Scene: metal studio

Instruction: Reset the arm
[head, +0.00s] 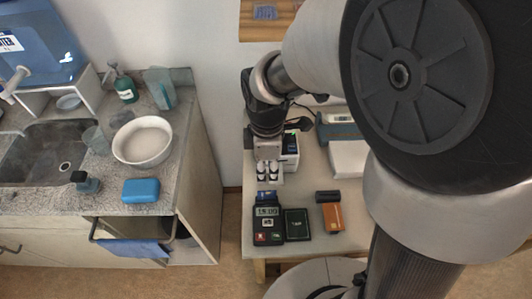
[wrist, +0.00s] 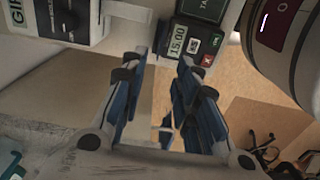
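My gripper (head: 268,176) hangs fingers-down over the near part of the grey table (head: 309,183), beside a white box-like thing. It is empty in the head view. In the wrist view my gripper (wrist: 164,62) has its two blue-padded fingers spread apart, with nothing held between them. Table surface and brown floor show through the gap. The card terminal (head: 268,222) lies on the table just in front of the gripper. It also shows beyond the fingertips in the wrist view (wrist: 178,40), its screen reading 15.00.
Beside the terminal lie a dark green box (head: 297,224) and an orange-brown item (head: 333,217). A white box (head: 290,152) stands behind the gripper. At left, a counter (head: 183,125) holds a bowl (head: 143,141), a blue block (head: 141,190) and a sink (head: 45,152). Floor separates counter and table.

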